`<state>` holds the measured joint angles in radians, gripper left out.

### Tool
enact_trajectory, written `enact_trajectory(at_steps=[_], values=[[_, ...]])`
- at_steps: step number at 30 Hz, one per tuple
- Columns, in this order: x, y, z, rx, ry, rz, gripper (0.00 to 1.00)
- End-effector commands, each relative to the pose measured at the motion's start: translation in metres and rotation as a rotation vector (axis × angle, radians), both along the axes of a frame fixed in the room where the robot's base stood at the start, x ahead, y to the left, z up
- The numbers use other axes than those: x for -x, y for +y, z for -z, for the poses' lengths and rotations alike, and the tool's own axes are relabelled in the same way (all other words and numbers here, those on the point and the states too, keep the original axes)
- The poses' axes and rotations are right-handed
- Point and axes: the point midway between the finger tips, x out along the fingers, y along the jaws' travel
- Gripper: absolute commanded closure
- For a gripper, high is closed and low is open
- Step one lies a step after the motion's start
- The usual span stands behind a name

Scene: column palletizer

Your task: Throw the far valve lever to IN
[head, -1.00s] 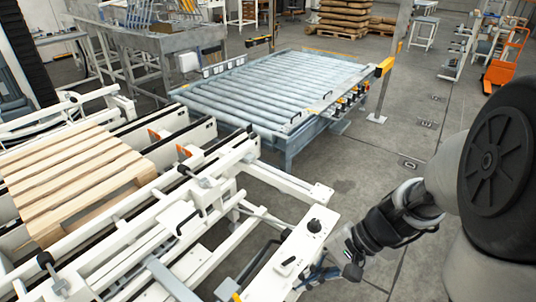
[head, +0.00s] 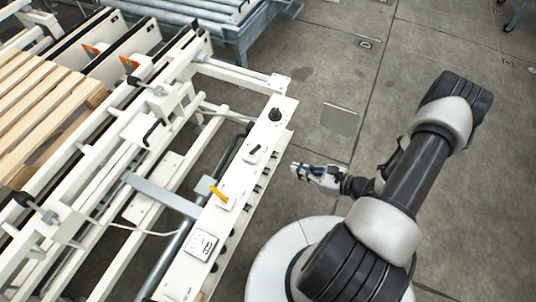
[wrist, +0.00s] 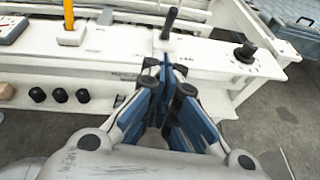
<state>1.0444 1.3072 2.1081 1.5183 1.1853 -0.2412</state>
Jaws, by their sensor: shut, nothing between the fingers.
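A white control panel (head: 232,190) carries two levers. The black-handled lever (head: 255,152) is the farther one in the head view, and the yellow-handled lever (head: 219,194) is nearer. In the wrist view the black lever (wrist: 170,22) stands up behind my fingertips, and the yellow lever (wrist: 68,18) is at the upper left. Lettering beside the black lever is too small to read. My gripper (head: 297,168) is at the panel's right side, apart from both levers. Its blue fingers (wrist: 168,80) are shut and empty.
A black knob (head: 275,114) is beyond the black lever, and a gauge (head: 203,244) is at the near end. Several dark buttons (wrist: 60,95) line the panel's front face. The conveyor frame and wooden pallet (head: 35,110) lie left. Floor (head: 400,50) is open to the right.

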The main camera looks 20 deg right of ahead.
Motion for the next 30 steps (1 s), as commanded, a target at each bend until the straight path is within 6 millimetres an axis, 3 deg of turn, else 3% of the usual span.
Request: enact_trajectory(at_steps=[5, 17, 23, 30], values=[[0.005, -0.003, 0.013, -0.028, 0.021, 0.060, 1.00], [0.003, -0.002, 0.015, -0.028, 0.021, 0.060, 1.00], [-0.015, 0.013, 0.024, -0.029, 0.021, 0.054, 1.00], [-0.054, 0.043, 0.043, -0.028, 0.020, 0.053, 1.00]])
